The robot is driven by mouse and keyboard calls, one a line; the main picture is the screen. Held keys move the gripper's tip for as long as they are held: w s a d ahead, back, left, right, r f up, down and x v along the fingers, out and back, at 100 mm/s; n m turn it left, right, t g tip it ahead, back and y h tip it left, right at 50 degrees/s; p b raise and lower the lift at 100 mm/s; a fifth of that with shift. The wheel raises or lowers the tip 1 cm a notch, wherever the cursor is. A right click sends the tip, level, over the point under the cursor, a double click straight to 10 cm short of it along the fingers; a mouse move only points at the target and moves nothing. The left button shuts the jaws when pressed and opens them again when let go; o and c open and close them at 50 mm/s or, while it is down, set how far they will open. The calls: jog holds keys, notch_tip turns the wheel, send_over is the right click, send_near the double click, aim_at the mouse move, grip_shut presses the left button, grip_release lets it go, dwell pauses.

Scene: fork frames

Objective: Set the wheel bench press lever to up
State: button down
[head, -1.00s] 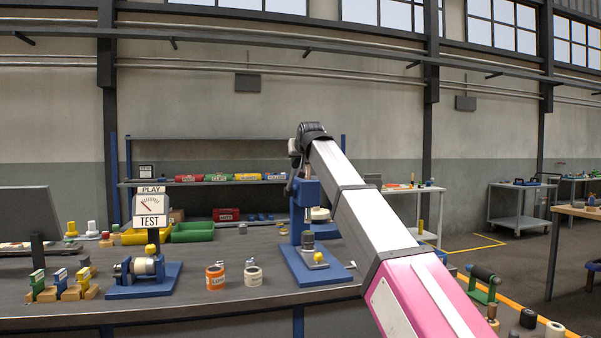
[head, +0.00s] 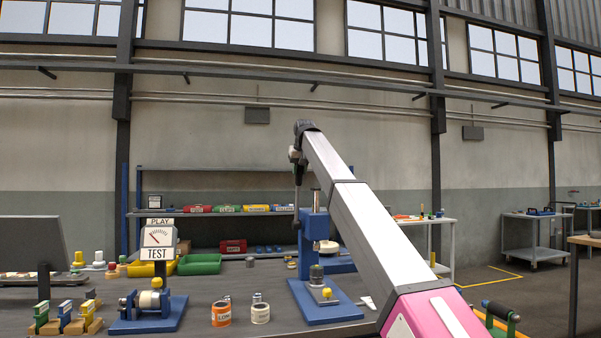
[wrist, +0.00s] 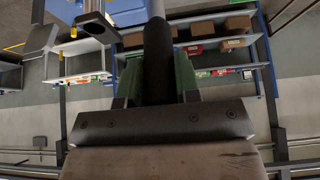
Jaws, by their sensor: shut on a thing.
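The blue bench press (head: 311,240) stands on the bench with a flat blue base. Its dark lever (head: 298,192) rises steeply, close to upright, at the left of the press head. A silver post (head: 316,198) sticks up above the head. A dark grey cylinder (head: 316,275) and a yellow knob (head: 327,293) sit on the base. My gripper (head: 298,158) is at the lever's upper end, above the press. In the wrist view the lever's black rod (wrist: 157,45) runs between the green fingers of my gripper (wrist: 158,80), which is shut on it.
Green (head: 200,264) and yellow bins lie behind. A shelf rack (head: 220,213) stands at the back. Above my gripper the space is clear.

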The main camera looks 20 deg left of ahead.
jog(key=shift+w+a, duration=0.15)
jog(key=shift+w, duration=0.05)
jog(key=c, duration=0.8)
grip_release()
jog(key=shift+w, duration=0.1)
jog(key=v, duration=1.1)
